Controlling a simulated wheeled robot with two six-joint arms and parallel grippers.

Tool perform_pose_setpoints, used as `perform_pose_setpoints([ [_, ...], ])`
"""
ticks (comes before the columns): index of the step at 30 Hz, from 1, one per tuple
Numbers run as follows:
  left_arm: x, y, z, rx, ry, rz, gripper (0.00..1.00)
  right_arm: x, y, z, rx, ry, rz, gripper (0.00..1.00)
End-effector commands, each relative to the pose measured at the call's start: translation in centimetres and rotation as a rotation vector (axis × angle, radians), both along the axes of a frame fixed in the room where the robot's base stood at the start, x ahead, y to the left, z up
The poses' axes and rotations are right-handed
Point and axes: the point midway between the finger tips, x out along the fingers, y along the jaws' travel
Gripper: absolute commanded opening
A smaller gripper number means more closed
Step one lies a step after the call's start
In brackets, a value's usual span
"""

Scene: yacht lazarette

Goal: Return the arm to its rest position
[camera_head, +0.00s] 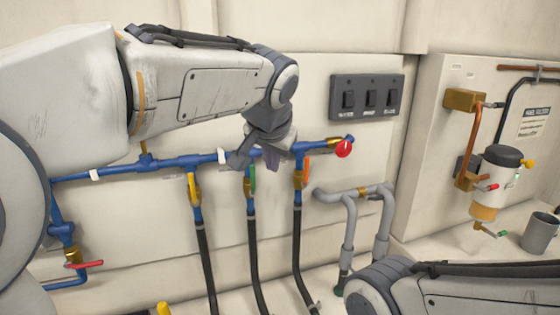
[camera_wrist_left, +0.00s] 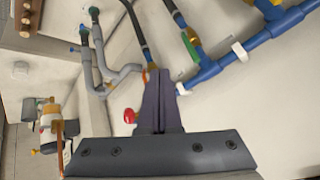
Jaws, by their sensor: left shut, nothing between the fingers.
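My left arm comes in from the upper left in the head view, and its gripper (camera_head: 271,158) hangs in front of the blue pipe manifold (camera_head: 185,162). The gripper is shut and empty; its dark fingers (camera_wrist_left: 160,100) lie together in the left wrist view. In the head view it is between the green-handled valve (camera_head: 252,178) and the orange-handled valve (camera_head: 305,172). I cannot tell whether it touches the pipe. My right arm shows at the lower right, but its gripper is out of view.
A yellow-handled valve (camera_head: 194,190), a red knob (camera_head: 344,149) and a red-handled valve (camera_head: 85,264) sit on the piping. A switch panel (camera_head: 367,97) is above right. Grey pipes (camera_head: 350,230), a fuel filter (camera_head: 497,182) and a grey cup (camera_head: 540,232) stand to the right.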

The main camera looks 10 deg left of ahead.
Motion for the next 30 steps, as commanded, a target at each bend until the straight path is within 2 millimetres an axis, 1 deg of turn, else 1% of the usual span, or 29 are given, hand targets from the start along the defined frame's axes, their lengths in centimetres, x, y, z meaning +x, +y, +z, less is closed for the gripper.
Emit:
perform_pose_setpoints([
  [2,-1.4,-0.9,-1.3,-0.007,0.036,-0.026,0.00,0.0,0.0,0.0,0.000,0.000,0.000,0.67],
  [5,-4.7,-2.6,-4.8,-0.021,0.126,-0.084,0.00,0.0,0.0,0.0,0.000,0.000,0.000,0.67],
  [6,-6.6,-3.4,-6.6,-0.028,0.173,-0.113,0.00,0.0,0.0,0.0,0.000,0.000,0.000,0.67],
  [8,-9.9,-4.4,-9.5,-0.038,0.251,-0.157,0.00,0.0,0.0,0.0,0.000,0.000,0.000,0.67],
  [9,-12.2,-4.9,-11.4,-0.045,0.304,-0.184,0.00,0.0,0.0,0.0,0.000,0.000,0.000,0.67],
  [11,-15.7,-5.3,-13.9,-0.054,0.379,-0.221,0.00,0.0,0.0,0.0,0.000,0.000,0.000,0.67],
  [12,-17.9,-5.4,-15.5,-0.058,0.426,-0.241,0.00,0.0,0.0,0.0,0.000,0.000,0.000,0.67],
  [15,-23.0,-5.2,-18.8,-0.064,0.531,-0.279,0.00,0.0,0.0,0.0,0.000,0.000,0.000,0.67],
  [18,-26.6,-4.6,-20.9,-0.065,0.602,-0.303,0.00,0.0,0.0,0.0,0.000,0.000,0.000,0.67],
  [21,-28.7,-4.1,-22.1,-0.066,0.645,-0.312,0.00,0.0,0.0,0.0,0.000,0.000,0.000,0.67],
  [22,-29.0,-4.0,-22.3,-0.066,0.652,-0.313,0.00,0.0,0.0,0.0,0.000,0.000,0.000,0.67],
  [25,-29.5,-3.9,-22.5,-0.066,0.661,-0.316,0.00,0.0,0.0,0.0,0.000,0.000,0.000,0.67],
  [30,-29.4,-3.9,-22.5,-0.066,0.661,-0.315,0.00,0.0,0.0,0.0,0.000,0.000,0.000,0.67],
])
